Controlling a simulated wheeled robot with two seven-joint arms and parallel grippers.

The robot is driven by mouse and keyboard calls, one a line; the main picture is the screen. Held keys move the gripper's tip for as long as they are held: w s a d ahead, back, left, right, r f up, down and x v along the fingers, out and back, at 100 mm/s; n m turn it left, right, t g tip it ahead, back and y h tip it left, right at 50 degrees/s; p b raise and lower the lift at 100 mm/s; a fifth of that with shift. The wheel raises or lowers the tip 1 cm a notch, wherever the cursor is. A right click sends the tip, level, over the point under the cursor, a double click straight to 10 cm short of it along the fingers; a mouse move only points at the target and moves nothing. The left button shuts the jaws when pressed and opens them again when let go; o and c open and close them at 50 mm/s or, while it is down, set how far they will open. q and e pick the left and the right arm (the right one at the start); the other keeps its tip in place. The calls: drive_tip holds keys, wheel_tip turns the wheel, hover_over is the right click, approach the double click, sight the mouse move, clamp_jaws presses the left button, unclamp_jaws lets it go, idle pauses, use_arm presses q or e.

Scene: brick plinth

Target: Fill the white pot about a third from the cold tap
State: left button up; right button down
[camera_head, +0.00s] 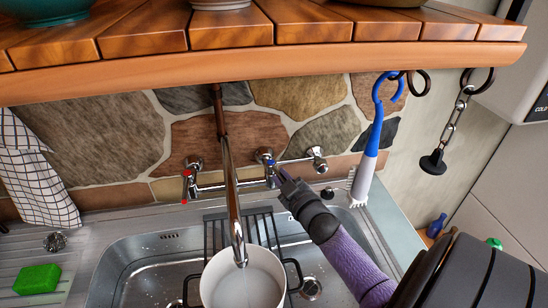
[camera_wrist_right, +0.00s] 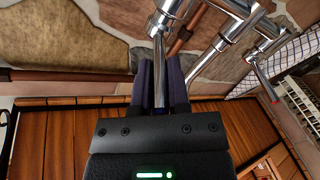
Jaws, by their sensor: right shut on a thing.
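The white pot (camera_head: 218,285) stands in the sink under the end of the chrome spout (camera_head: 234,200). Its inside looks pale, and I cannot make out a water level or a stream. The cold tap (camera_head: 267,156), marked blue, is on the wall to the right of the spout. My right gripper (camera_head: 283,180) is at its lever. In the right wrist view the gripper (camera_wrist_right: 160,88) is shut on the chrome lever (camera_wrist_right: 159,65), which lies between its purple fingers. The red-marked hot tap (camera_head: 192,165) is left of the spout. My left gripper is not in view.
A wooden shelf (camera_head: 300,52) overhangs the wall. A blue and white brush (camera_head: 368,165) hangs from it right of my gripper, and a chain with a black plug (camera_head: 433,162) hangs farther right. A black wire rack (camera_head: 213,232) is behind the pot. A green sponge (camera_head: 38,280) lies left.

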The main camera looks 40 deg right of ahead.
drive_tip(key=c, duration=0.6)
unclamp_jaws()
drive_tip(key=p+v, duration=0.1)
drive_tip(key=v, duration=0.9)
